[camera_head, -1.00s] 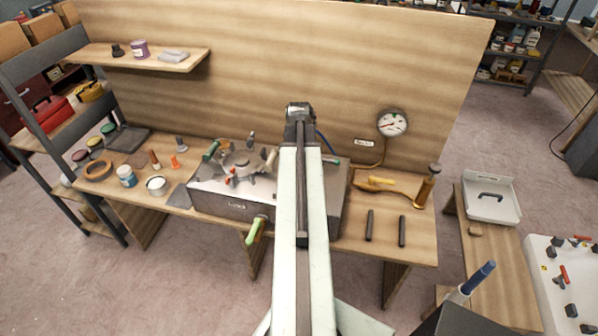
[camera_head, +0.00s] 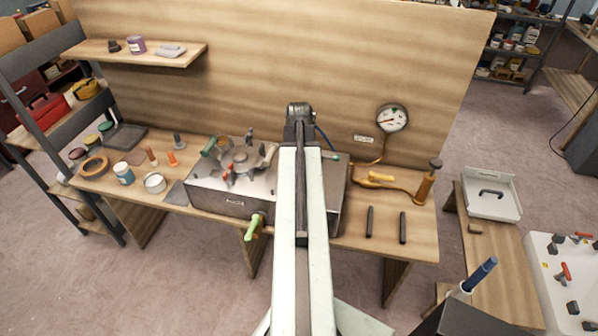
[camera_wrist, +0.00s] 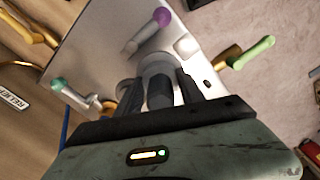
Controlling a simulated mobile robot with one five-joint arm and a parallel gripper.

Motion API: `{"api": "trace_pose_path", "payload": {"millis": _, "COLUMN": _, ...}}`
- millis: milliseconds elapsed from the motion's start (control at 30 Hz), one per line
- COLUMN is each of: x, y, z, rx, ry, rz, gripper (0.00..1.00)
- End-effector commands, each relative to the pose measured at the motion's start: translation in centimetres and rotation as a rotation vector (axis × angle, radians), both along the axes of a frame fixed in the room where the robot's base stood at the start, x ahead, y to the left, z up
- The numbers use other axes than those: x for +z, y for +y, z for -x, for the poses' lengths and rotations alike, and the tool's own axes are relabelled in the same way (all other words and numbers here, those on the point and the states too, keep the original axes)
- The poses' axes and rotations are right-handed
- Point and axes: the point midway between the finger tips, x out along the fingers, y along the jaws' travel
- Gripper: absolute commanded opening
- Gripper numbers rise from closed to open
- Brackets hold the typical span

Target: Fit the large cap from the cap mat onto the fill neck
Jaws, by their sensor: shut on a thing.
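In the wrist view my gripper (camera_wrist: 160,85) is shut on a dark grey round piece (camera_wrist: 159,93), which looks like the large cap. A lighter grey round part (camera_wrist: 155,64) shows just beyond it, over the metal box top (camera_wrist: 105,42); it may be the fill neck. I cannot tell whether the two touch or are apart. In the head view my arm hides the gripper, the held piece and that part of the box (camera_head: 228,203). I cannot make out the cap mat for certain.
Close around the jaws are a purple-tipped lever (camera_wrist: 148,30), a green-tipped lever (camera_wrist: 75,92) and a green handle (camera_wrist: 252,53). A pressure gauge (camera_head: 392,118) hangs on the back board. Two dark rods (camera_head: 386,225) lie on the bench right of my arm.

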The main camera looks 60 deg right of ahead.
Motion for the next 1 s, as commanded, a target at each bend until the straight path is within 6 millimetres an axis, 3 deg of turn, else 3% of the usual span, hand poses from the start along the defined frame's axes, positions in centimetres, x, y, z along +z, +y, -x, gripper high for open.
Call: {"api": "trace_pose_path", "payload": {"millis": 1000, "x": -1.4, "y": 0.1, "z": -0.1, "rx": 0.002, "ry": 0.0, "rz": 0.0, "gripper": 0.01}}
